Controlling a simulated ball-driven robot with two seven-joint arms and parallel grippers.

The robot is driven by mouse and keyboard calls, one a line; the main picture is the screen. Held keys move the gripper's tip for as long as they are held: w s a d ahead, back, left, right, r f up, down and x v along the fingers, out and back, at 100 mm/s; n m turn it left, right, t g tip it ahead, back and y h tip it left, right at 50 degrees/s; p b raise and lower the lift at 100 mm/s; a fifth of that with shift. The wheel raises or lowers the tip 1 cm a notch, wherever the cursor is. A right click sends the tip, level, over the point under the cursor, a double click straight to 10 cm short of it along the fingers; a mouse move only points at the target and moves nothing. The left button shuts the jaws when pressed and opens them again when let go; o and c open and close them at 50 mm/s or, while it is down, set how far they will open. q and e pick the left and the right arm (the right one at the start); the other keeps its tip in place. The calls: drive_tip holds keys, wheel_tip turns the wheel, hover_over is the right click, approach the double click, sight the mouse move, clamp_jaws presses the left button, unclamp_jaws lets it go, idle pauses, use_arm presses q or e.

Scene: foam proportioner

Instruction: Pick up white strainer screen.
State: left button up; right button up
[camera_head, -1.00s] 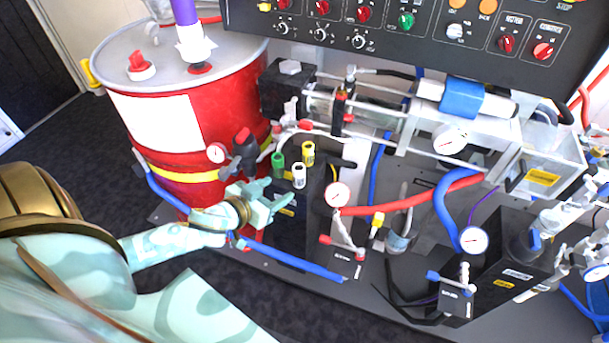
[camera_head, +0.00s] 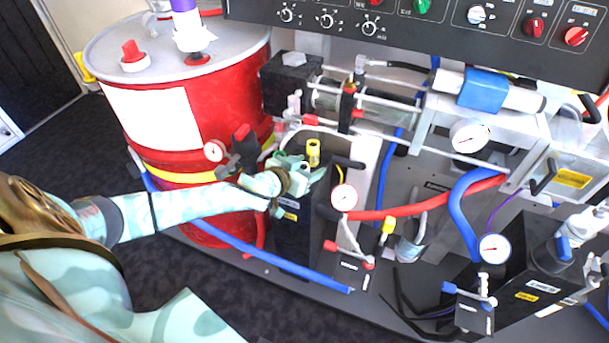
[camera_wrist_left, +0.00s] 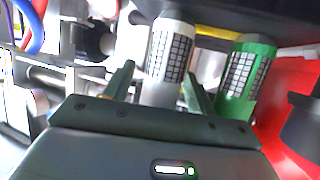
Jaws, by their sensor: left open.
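The white strainer screen (camera_wrist_left: 173,48) is a white cylinder with a dark grid, seen in the left wrist view. My left gripper (camera_wrist_left: 158,72) is open, with one finger on each side of the white screen's near part. I cannot tell whether the fingers touch it. In the head view my left gripper (camera_head: 302,172) is over the top of the black box, and it hides most or all of the white screen there. My right gripper is not in view.
A green strainer screen (camera_wrist_left: 248,75) stands close beside the white one. A yellow one (camera_head: 313,152) is just behind the gripper in the head view. A red drum (camera_head: 230,105) stands left, a pressure gauge (camera_head: 343,197) right, and a blue hose (camera_head: 250,247) in front.

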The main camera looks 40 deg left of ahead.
use_arm(q)
drive_tip(key=shift+r, duration=0.1)
drive_tip(key=c, duration=1.1)
drive_tip(key=shift+o, duration=0.2)
